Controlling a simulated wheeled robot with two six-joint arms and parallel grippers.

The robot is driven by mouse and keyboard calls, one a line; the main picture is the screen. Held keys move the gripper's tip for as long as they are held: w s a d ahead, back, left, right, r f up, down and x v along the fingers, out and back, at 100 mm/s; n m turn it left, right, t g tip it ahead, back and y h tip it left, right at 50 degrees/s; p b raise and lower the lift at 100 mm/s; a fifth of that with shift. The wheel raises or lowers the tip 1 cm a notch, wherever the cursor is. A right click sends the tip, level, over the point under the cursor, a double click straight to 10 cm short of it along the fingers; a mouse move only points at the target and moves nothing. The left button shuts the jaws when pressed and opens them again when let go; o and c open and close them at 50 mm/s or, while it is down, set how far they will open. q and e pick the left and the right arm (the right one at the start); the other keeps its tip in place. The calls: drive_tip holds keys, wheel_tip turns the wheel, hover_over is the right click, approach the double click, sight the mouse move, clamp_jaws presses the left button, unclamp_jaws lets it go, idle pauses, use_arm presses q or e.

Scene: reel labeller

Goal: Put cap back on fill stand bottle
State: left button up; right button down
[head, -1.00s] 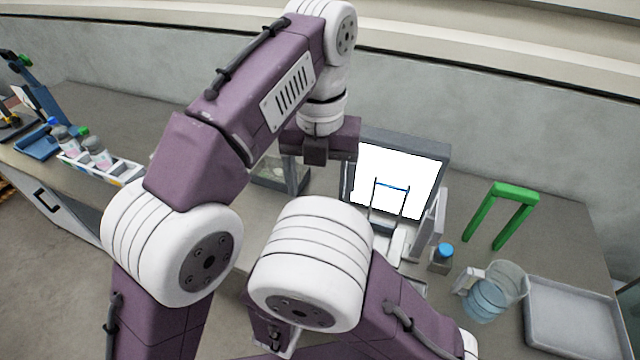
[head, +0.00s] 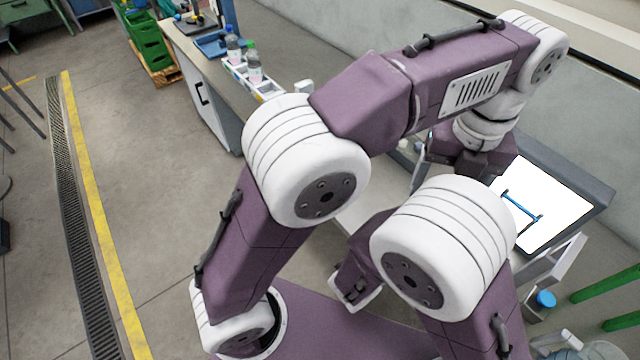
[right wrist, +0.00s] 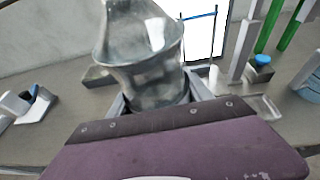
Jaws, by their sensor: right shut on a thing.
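My right gripper (right wrist: 158,108) is shut on a clear, greyish cup-like vessel (right wrist: 143,62), whose wide rim faces up in the right wrist view. This gripper is hidden behind my arm in the head view. A blue cap (head: 545,298) sits on a small dark block or bottle right of the bright screen; the cap also shows in the right wrist view (right wrist: 262,60). A thin stand with a blue crossbar (head: 521,206) is in front of the screen. I cannot tell which bottle is the fill stand bottle.
The bright screen (head: 553,208) stands at the counter's back. A white rack (head: 262,86) holds bottles with blue and green caps at the far left. A green frame (head: 610,285) is at the right edge. A clear vessel (head: 565,345) is at the bottom right.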

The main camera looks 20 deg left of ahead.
use_arm(q)
drive_tip(key=n, duration=0.6)
drive_tip(key=shift+r+n, duration=0.15)
drive_tip(key=shift+n, duration=0.85)
drive_tip(key=r, duration=0.6)
drive_tip(key=shift+w+a+r, duration=0.2)
drive_tip(key=shift+a+r, duration=0.15)
drive_tip(key=shift+a, duration=0.05)
drive_tip(key=w+a+f+n, duration=0.3)
drive_tip(key=a+f+n, duration=0.15)
drive_tip(key=a, duration=0.35)
drive_tip(key=w+a+f+n, duration=0.25)
drive_tip(key=a+f, duration=0.25)
drive_tip(key=a, duration=0.3)
drive_tip(key=s+a+f+n, duration=0.2)
drive_tip(key=a+f+n, duration=0.5)
drive_tip(key=f, duration=0.5)
drive_tip(key=shift+s+a+f+n, duration=0.15)
drive_tip(key=shift+s+f+n, duration=0.1)
drive_tip(key=shift+n, duration=0.35)
